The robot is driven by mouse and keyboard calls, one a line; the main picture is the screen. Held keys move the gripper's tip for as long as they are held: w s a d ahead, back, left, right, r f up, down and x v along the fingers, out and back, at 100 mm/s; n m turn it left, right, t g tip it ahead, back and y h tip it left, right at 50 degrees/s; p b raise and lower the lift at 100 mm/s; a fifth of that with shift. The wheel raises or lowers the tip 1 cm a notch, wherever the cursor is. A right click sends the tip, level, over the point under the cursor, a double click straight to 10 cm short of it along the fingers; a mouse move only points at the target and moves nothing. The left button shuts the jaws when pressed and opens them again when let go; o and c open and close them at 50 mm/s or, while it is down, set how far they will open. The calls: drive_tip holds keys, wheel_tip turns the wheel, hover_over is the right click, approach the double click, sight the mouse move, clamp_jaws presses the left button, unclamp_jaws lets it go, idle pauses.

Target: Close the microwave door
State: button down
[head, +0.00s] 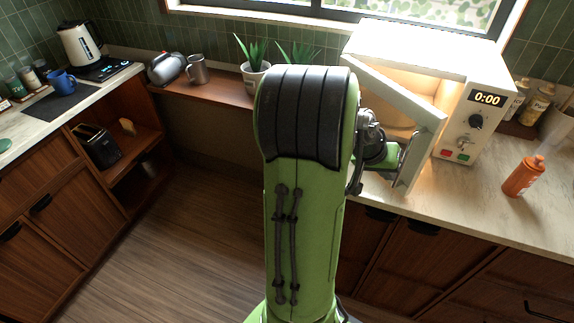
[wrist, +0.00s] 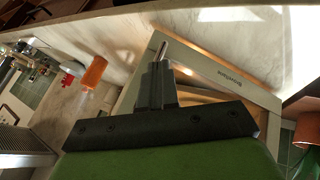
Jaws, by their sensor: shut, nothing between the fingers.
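The white microwave (head: 474,68) stands on the counter at the right in the head view. Its door (head: 425,125) stands partly open, swung out toward me from the left side, and the lit inside shows behind it. My gripper (wrist: 160,62) is shut and empty. In the wrist view its fingers overlap the pale frame of the door (wrist: 262,97), near one edge; I cannot tell whether they touch it. In the head view my arm hides much of the gripper, which is at the outer face of the door, close to its free edge.
An orange bottle (head: 523,177) stands on the counter to the right of the microwave; it also shows in the wrist view (wrist: 94,72). A potted plant (head: 254,72) is left of the microwave. The floor (head: 185,225) left of my arm is clear.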

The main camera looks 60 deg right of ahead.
drive_tip(key=s+d+n, duration=0.1)
drive_tip(key=d, duration=0.2)
drive_tip(key=s+d+n+t, duration=0.1)
drive_tip(key=s+d, duration=0.1)
drive_tip(key=d, duration=0.1)
drive_tip(key=s+d+n+t+h, duration=0.1)
drive_tip(key=s+d, duration=0.1)
drive_tip(key=shift+s+d+n, duration=0.15)
drive_tip(key=shift+d+n, duration=0.25)
drive_tip(key=s+d+n+t+p, duration=0.1)
drive_tip(key=d+n+t+p, duration=0.2)
drive_tip(key=d+n, duration=0.3)
drive_tip(key=d+t, duration=0.1)
drive_tip(key=d, duration=0.3)
drive_tip(key=shift+s+d+r+p, duration=0.15)
drive_tip(key=shift+d+r+p, duration=0.05)
drive_tip(key=shift+d+p, duration=0.2)
drive_tip(key=shift+r, duration=0.1)
drive_tip(key=shift+d, duration=0.1)
